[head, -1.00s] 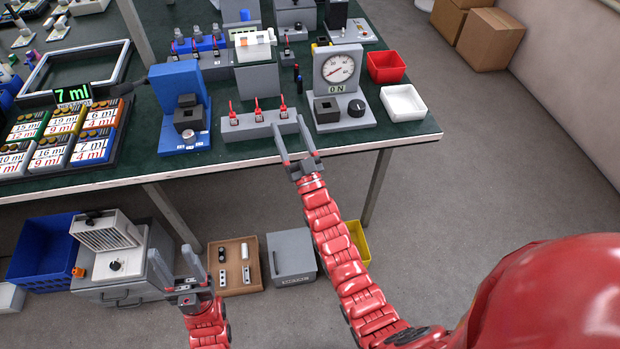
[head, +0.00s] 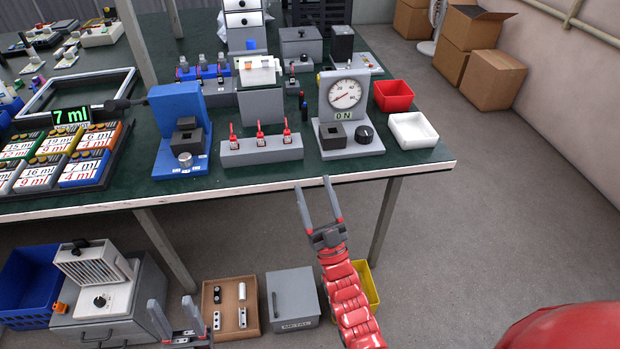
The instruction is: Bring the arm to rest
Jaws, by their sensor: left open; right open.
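My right gripper (head: 320,208) is open and empty on its red arm. My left gripper (head: 178,318) is open and empty at the bottom of the view, over the floor area near the wooden tray. Most of my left arm is out of view.
The green table (head: 228,179) carries a blue stand (head: 178,125), a dial gauge unit (head: 350,110), a red bin (head: 393,96) and a white bin (head: 427,130). Below are a wooden tray (head: 231,292) and a grey box (head: 292,297).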

